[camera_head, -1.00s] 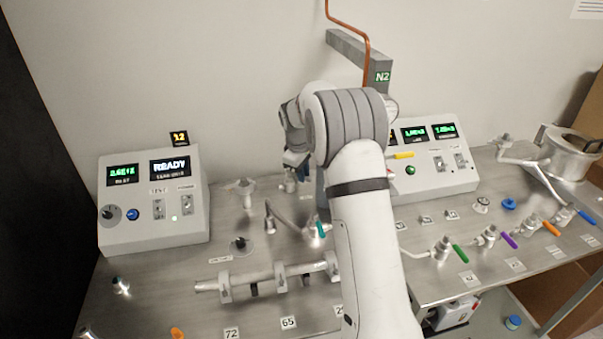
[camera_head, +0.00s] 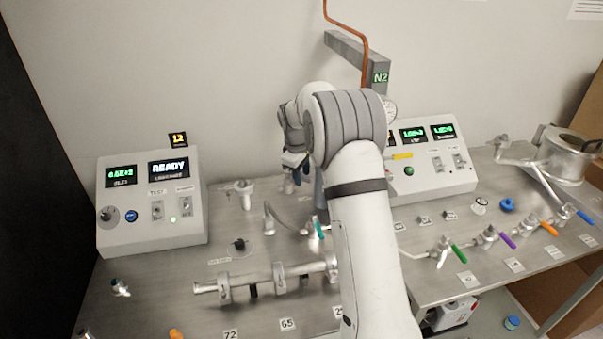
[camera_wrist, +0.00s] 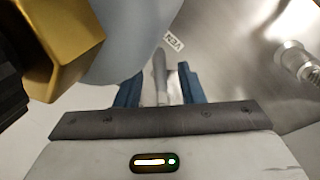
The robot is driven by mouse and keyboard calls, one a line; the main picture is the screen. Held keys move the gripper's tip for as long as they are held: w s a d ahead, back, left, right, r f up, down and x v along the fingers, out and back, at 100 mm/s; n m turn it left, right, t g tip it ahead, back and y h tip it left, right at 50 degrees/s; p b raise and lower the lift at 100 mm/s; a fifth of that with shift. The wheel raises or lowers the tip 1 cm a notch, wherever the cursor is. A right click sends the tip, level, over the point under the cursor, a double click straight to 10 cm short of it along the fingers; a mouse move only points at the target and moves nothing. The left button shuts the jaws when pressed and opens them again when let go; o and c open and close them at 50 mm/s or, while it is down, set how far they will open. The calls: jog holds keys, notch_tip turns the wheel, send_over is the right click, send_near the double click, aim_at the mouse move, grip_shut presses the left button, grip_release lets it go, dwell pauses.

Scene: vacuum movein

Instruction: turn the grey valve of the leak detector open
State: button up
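A slim grey lever (camera_wrist: 159,72) shows in the wrist view between the blue fingers of my gripper (camera_wrist: 160,88). The fingers stand apart, with a gap visible beside the lever. Whether either finger touches it I cannot tell. In the head view my gripper (camera_head: 294,160) points down at the back of the bench, left of the N2 post, partly hidden by my arm. The grey lever cannot be made out there. The leak detector looks to be the white box (camera_head: 150,215) at left, its screen reading READY.
A grey post with an N2 sign (camera_head: 379,78) and a copper pipe stand close behind my arm. A teal-handled valve (camera_head: 318,228) and a horizontal metal pipe (camera_head: 250,283) lie in front. A gold block (camera_wrist: 65,45) fills the wrist view's upper left. A white controller box (camera_head: 440,165) stands at right.

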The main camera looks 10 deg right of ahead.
notch_tip(320, 180, up, 8)
jog(key=s+a, duration=0.1)
jog(key=shift+f+b, duration=0.15)
jog(key=shift+b, duration=0.25)
jog(key=shift+c, duration=0.3)
